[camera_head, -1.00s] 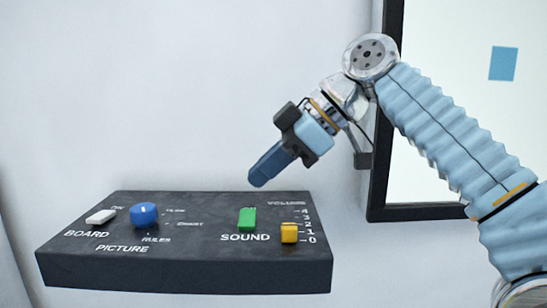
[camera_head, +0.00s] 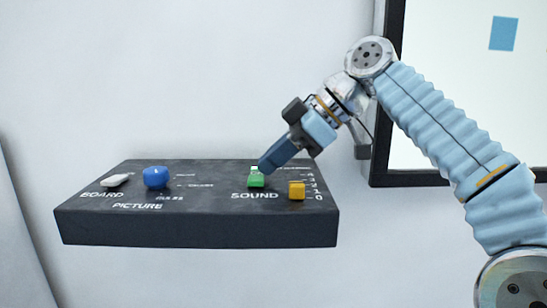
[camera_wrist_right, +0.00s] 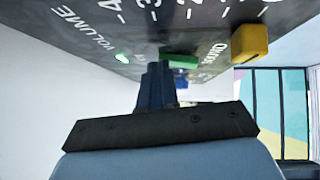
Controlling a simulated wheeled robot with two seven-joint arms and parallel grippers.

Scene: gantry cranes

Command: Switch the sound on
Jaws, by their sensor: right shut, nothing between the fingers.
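The green SOUND switch (camera_head: 256,181) sits on a dark control panel (camera_head: 200,228) and also shows in the right wrist view (camera_wrist_right: 180,61). A small pale, bright green-white spot (camera_head: 254,168) shows just behind it; in the right wrist view a glowing green oval (camera_wrist_right: 123,58) shows on the panel near VOLUME. My right gripper (camera_head: 266,167) is shut and empty, its tips at the far right side of the green switch. They also show close to it in the right wrist view (camera_wrist_right: 158,76). I cannot tell whether they touch it. My left gripper is not in view.
A yellow VOLUME slider (camera_head: 297,190) is close to the right of the switch. A blue PICTURE knob (camera_head: 156,177) and a white BOARD switch (camera_head: 115,180) are at the left. A black-framed board (camera_head: 380,110) hangs at the right.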

